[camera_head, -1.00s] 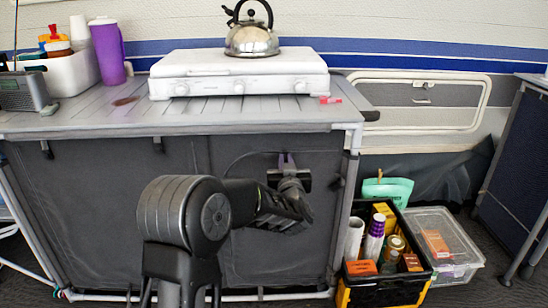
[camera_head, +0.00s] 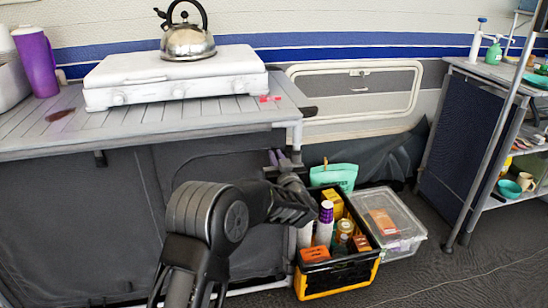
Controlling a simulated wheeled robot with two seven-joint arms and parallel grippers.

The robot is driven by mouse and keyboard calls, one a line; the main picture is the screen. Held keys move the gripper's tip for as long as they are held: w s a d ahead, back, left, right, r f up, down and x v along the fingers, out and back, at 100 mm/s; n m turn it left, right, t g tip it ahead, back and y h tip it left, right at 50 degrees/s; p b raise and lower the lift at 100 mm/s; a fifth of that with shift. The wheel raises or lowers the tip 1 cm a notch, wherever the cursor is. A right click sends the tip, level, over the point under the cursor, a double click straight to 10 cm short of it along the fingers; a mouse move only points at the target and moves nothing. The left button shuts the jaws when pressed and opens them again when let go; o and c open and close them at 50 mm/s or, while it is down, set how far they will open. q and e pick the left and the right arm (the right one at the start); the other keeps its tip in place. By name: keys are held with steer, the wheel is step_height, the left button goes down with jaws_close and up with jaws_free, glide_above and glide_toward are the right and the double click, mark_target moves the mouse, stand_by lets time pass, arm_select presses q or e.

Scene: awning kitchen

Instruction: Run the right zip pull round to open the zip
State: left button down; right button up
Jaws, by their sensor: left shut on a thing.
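The dark grey fabric front (camera_head: 110,215) of the kitchen cabinet hangs below its slatted grey top. A thin dark zip line curves over its upper right part. My left gripper (camera_head: 279,158) reaches in from below and is at the upper right corner of this front, close to the cabinet's right leg. My left arm hides part of the front's right side and lower edge. My right gripper is not in view.
A white stove (camera_head: 175,80) with a steel kettle (camera_head: 187,42) stands on the cabinet top. A black-and-yellow crate (camera_head: 335,280) of bottles and boxes and a clear lidded bin (camera_head: 388,225) stand on the floor just right of my arm. Floor further right is free.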

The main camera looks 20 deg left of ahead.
arm_select(q)
steer(key=c, duration=1.5)
jaws_free()
steer(key=shift+w+d, duration=0.2)
steer(key=shift+d, duration=0.05)
steer(key=shift+s, duration=0.1)
steer(key=p+v, duration=0.1)
steer(key=v, duration=0.6)
steer(key=shift+s+d+p, duration=0.2)
steer(key=shift+s+p, duration=0.1)
